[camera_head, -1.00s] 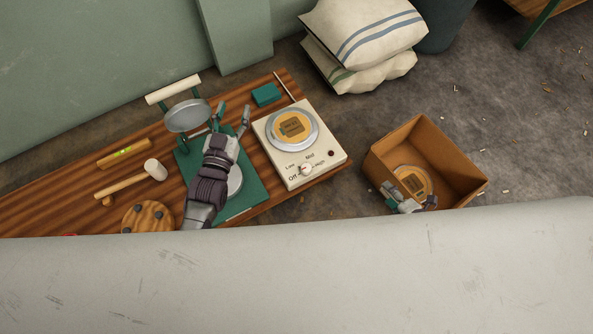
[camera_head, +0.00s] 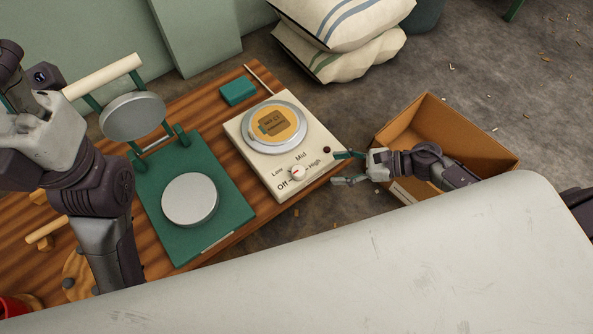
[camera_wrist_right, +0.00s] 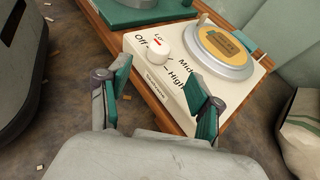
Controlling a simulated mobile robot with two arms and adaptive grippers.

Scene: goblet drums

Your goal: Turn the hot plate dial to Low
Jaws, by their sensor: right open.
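The cream hot plate (camera_head: 262,163) sits at the right end of the wooden bench. Its white dial (camera_head: 297,172) has a red mark and is ringed by the labels Off, Low, Mid and High. I cannot tell for sure which label the mark points at. A round orange disc (camera_head: 274,124) lies on the silver heating plate. My right gripper (camera_head: 341,168) is open and empty, just right of the dial and apart from it. In the right wrist view the dial (camera_wrist_right: 163,53) shows beyond the open fingertips. My left gripper (camera_head: 40,118) is at the far left, its fingers unclear.
A green press (camera_head: 232,217) with a raised round upper plate (camera_head: 132,116) stands left of the hot plate. A teal block (camera_head: 238,92) lies behind it. A cardboard box (camera_head: 402,119) stands on the floor under my right forearm.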

